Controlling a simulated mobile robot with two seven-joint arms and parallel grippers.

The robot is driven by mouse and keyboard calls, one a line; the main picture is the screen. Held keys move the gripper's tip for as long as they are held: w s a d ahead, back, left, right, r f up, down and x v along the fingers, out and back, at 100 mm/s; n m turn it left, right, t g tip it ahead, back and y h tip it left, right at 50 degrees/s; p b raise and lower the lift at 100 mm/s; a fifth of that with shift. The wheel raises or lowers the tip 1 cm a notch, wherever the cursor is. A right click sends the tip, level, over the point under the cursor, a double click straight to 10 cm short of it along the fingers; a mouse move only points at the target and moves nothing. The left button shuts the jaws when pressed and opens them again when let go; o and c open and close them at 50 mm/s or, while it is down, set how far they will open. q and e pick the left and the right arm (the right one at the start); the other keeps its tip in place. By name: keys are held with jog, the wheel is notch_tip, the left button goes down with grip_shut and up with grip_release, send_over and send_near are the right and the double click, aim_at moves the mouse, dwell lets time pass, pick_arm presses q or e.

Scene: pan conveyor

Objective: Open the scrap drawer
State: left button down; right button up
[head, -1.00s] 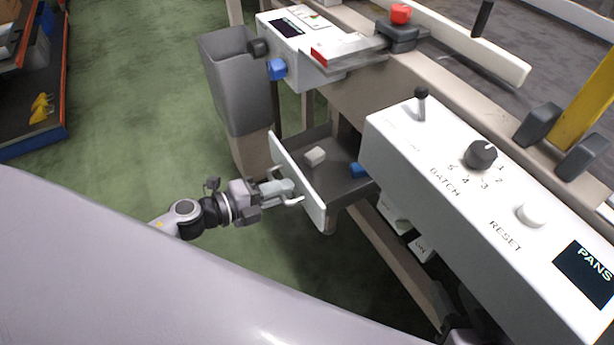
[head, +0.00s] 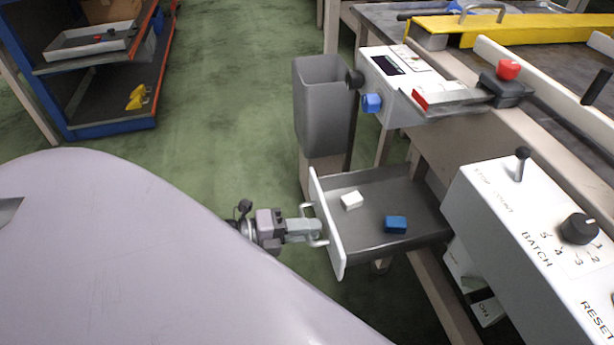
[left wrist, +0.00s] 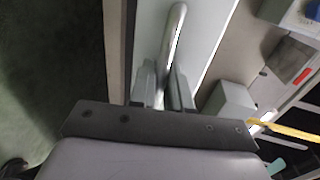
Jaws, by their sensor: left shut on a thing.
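The scrap drawer (head: 375,185) stands pulled out from under the conveyor frame, with its dark grey inside showing. Its white front panel (head: 329,225) faces my left arm. A white block (head: 351,200) and a blue block (head: 396,224) lie on its floor. My left gripper (head: 318,231) is shut on the drawer's handle (head: 309,209), a pale bar on the front panel. In the left wrist view the handle (left wrist: 175,45) runs between the two fingers (left wrist: 162,88). My right gripper is not in view.
A grey bin (head: 322,110) stands just behind the drawer. A white control box (head: 540,220) with a lever and knob is at the right. A blue shelf unit (head: 110,125) stands at the back left. Green floor between is clear.

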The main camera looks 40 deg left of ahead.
pick_arm(q)
jog(key=c, duration=1.3)
grip_release()
jog(key=p+v, duration=0.1)
jog(key=v, duration=0.6)
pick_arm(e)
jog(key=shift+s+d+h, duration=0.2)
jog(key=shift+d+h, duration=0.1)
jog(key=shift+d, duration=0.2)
pick_arm(q)
jog(key=shift+a, duration=0.1)
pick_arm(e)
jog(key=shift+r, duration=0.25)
